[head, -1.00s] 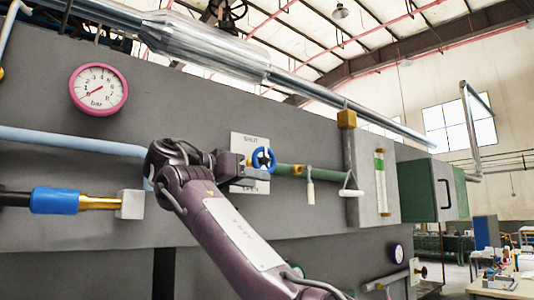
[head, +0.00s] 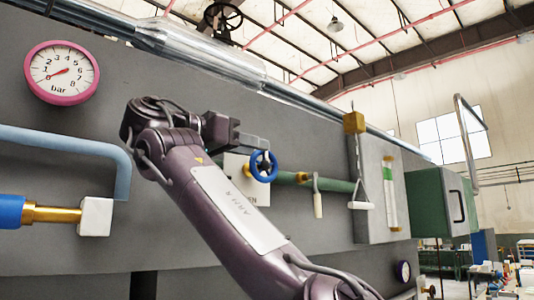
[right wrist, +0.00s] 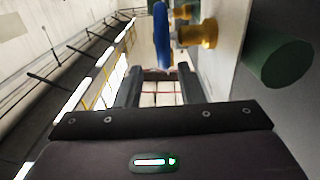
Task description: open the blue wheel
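The blue wheel (head: 264,166) is a small spoked handwheel at the end of a green pipe, in front of a pale plate on the grey wall. In the right wrist view the wheel (right wrist: 161,35) is seen edge-on, with its brass stem (right wrist: 196,34) to the right. My right gripper (head: 254,143) is just above and left of the wheel in the head view. Its two fingers (right wrist: 158,76) are apart with nothing between them; the wheel's rim lines up with the gap, around or beyond the tips. I cannot tell whether they touch. My left gripper is not in view.
A pink-rimmed gauge (head: 61,72) and a pale blue pipe (head: 65,142) are at the left. A white handle (head: 317,198) hangs right of the wheel, then a T-shaped pull (head: 360,204) and a green cabinet (head: 435,205). My right forearm hides part of the wall.

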